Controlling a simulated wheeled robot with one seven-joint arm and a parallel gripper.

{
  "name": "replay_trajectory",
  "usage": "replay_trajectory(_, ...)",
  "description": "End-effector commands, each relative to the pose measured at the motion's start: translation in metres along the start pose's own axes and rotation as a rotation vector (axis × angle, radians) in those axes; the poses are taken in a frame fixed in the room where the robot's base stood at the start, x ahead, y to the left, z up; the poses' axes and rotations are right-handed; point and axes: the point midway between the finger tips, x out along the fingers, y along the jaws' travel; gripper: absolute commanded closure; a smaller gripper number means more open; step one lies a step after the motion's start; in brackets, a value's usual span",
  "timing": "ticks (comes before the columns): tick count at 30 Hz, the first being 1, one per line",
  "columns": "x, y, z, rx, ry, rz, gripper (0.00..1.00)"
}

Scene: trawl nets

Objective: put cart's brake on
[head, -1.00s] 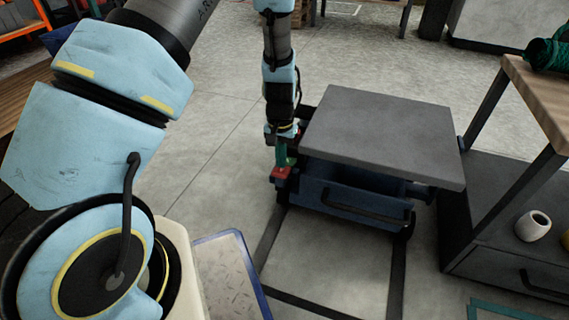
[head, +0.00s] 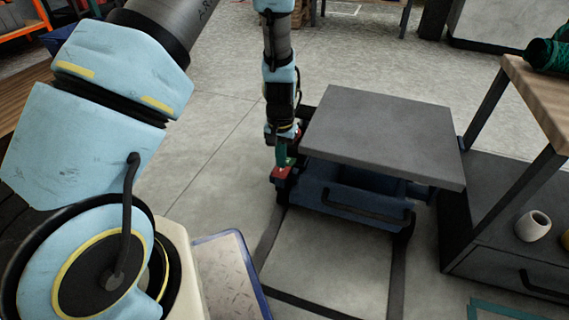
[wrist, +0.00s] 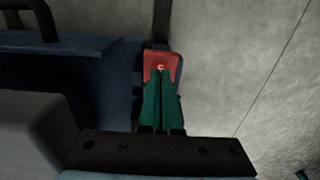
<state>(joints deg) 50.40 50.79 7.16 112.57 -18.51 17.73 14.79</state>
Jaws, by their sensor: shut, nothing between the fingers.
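The cart (head: 350,192) has a grey flat top and a dark blue body with a black handle bar on its near side. A red brake pedal (head: 283,172) sticks out at the cart's left near corner; it also shows in the wrist view (wrist: 162,62). My gripper (head: 284,160) points down at the pedal from above. Its green fingers (wrist: 160,78) are together with nothing between them, and their tips are at the red pedal. Whether the tips touch or press it I cannot tell. The pedal's lower side is hidden.
A workbench (head: 545,85) with a wooden top and a grey lower shelf stands right of the cart. A white pot (head: 532,226) is on that shelf. Dark lines mark the floor around the cart's near side. Bare floor (head: 200,130) lies left of the cart.

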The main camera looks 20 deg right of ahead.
Motion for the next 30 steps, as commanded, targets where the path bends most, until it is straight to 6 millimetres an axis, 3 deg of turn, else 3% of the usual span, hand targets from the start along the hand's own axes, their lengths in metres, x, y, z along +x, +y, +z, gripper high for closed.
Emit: replay_trajectory(30,0.0082,-0.0001,-0.0001,0.0,0.0,0.0,1.0)
